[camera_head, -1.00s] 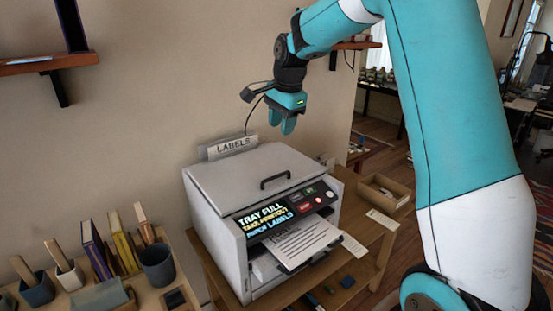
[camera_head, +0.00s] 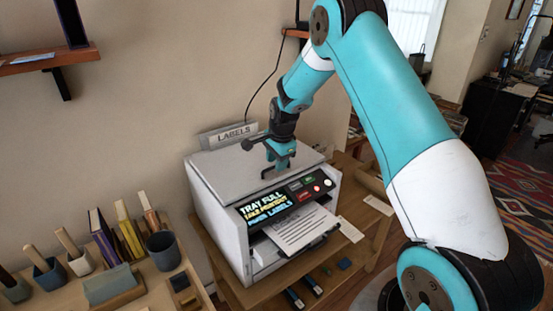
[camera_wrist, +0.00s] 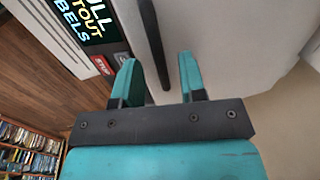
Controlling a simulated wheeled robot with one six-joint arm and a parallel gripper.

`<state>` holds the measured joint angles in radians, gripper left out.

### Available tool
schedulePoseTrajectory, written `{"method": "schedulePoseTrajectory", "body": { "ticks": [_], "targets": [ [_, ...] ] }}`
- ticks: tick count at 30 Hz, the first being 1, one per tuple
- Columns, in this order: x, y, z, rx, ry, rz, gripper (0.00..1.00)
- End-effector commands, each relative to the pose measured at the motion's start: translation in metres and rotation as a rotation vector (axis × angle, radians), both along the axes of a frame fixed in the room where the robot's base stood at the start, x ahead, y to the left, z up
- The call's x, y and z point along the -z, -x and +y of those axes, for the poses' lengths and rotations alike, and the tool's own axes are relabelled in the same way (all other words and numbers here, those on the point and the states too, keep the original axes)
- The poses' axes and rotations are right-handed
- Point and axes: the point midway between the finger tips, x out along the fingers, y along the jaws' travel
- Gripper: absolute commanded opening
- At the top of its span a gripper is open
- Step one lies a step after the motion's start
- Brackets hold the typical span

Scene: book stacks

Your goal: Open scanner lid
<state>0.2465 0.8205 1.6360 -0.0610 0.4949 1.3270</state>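The scanner (camera_head: 222,215) is a grey-white box on a wooden table, with its flat lid (camera_head: 225,176) down. A dark bar handle (camera_head: 267,173) sits near the lid's front edge; it also shows in the wrist view (camera_wrist: 154,40). My gripper (camera_head: 279,165) is over the front of the lid at the handle. In the wrist view my gripper (camera_wrist: 158,75) has its two teal fingers apart, and the handle's end lies between them. I cannot tell whether a finger touches the handle. The front panel (camera_head: 268,204) reads "TRAY FULL".
A printed sheet (camera_head: 300,230) sticks out of the scanner's front. A "LABELS" sign (camera_head: 229,136) stands behind the lid against the wall. At left, a wooden desk holds cups (camera_head: 163,250) and books (camera_head: 103,237).

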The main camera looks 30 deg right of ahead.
Motion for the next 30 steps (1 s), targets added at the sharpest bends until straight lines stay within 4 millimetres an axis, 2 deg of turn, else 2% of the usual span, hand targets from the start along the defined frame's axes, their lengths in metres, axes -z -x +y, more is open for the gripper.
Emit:
{"method": "schedulePoseTrajectory", "body": {
  "ticks": [11,16,17,25,30],
  "targets": [
    [0.007,-0.001,0.0,-0.001,0.0,0.0,0.38],
    [0.007,-0.001,0.0,0.0,0.0,0.0,0.01],
    [0.007,-0.001,0.0,0.0,0.0,0.0,0.0],
    [0.004,-0.001,-0.002,0.002,0.001,0.007,0.0],
    [-0.01,-0.002,-0.012,0.016,0.002,0.048,0.0]
  ]
}}
